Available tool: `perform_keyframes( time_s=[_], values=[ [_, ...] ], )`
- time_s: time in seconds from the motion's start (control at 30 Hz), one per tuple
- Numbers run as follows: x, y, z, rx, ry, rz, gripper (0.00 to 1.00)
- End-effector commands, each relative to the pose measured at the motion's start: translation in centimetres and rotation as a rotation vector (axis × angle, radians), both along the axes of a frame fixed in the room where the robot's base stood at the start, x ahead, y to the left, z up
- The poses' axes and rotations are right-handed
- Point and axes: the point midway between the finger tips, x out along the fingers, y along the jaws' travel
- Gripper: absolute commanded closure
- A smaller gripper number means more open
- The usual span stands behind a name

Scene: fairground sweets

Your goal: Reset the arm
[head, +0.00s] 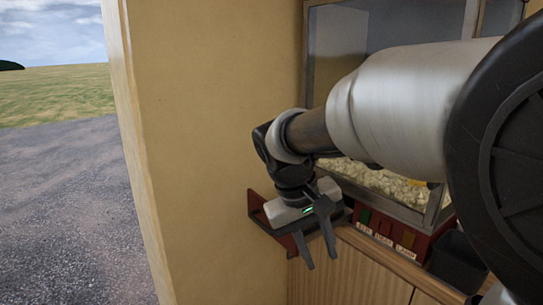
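My gripper (320,262) hangs from my arm in the middle of the head view, pointing down. Its two dark fingers are apart, and nothing shows between them. It is in front of a small red and dark ledge or tray (283,241) at the left end of the counter. The gripper body hides part of that ledge, and I cannot tell whether they touch. My arm reaches in from the right edge, bent down at the wrist.
A glass-sided popcorn machine (408,209) with popcorn (385,182) and a red switch panel (381,236) stands behind my arm. A black container (458,264) is at the right. A yellow wall (205,130) stands close left of my gripper. Open paved ground (65,210) lies beyond.

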Motion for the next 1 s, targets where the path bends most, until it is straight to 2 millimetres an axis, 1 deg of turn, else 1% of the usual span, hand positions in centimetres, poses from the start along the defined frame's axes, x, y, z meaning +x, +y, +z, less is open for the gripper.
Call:
perform_keyframes(
  time_s=[0.03,0.1,0.2,0.3,0.4,0.67,0.7,0.73,0.87,0.97,1.0],
  values=[
    [-1.9,-1.4,0.8,0.075,-0.028,-0.028,0.71],
    [-4.3,-2.5,1.4,0.160,-0.069,-0.050,0.71],
    [-7.4,-3.5,2.0,0.250,-0.135,-0.078,0.71],
    [-9.7,-4.0,2.2,0.305,-0.198,-0.100,0.71],
    [-11.5,-4.4,2.2,0.341,-0.256,-0.119,0.71],
    [-14.9,-4.9,1.6,0.378,-0.393,-0.166,0.71],
    [-15.1,-5.0,2.4,0.380,-0.403,-0.169,0.71],
    [-14.9,-4.9,3.8,0.381,-0.398,-0.166,0.71],
    [-14.9,-4.9,6.5,0.381,-0.394,-0.164,0.71],
    [-14.9,-4.9,8.8,0.380,-0.393,-0.164,0.71],
    [-14.9,-4.9,9.9,0.380,-0.393,-0.164,0.71]
  ],
)
